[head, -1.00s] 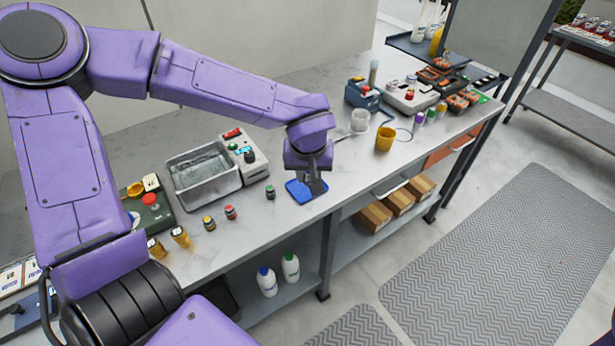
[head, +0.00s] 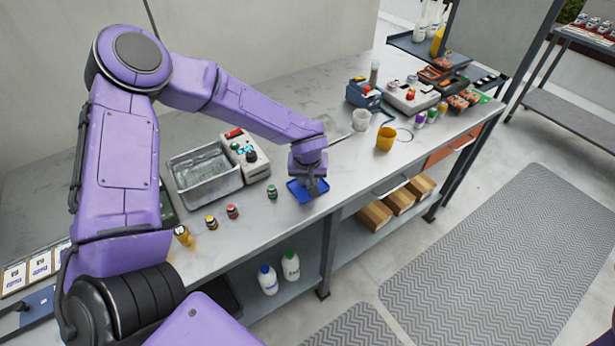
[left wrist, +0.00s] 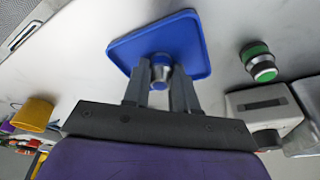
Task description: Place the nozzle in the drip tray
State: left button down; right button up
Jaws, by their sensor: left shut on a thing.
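The blue drip tray (head: 296,190) lies flat on the bench near its front edge. It also shows in the left wrist view (left wrist: 190,35). My left gripper (head: 313,188) is over the tray, pointing down. In the left wrist view the left gripper (left wrist: 161,85) is shut on the nozzle (left wrist: 160,67), a small metallic round piece with a darker blue-grey end. The nozzle appears over the tray's surface; I cannot tell whether it touches it. In the head view the nozzle is hidden by the gripper. My right gripper is not in view.
A green-capped jar (head: 272,191) stands just left of the tray. A metal basin (head: 205,182) and a grey control box (head: 246,155) stand behind it. A yellow cup (head: 385,139) and a white cup (head: 361,120) stand to the right. The bench between the tray and cups is clear.

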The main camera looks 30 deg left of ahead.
pick_arm(q)
jog(key=c, duration=0.9)
grip_release()
jog(key=v, duration=1.2)
jog(key=shift+w+r, duration=0.1)
jog(key=shift+r, duration=0.1)
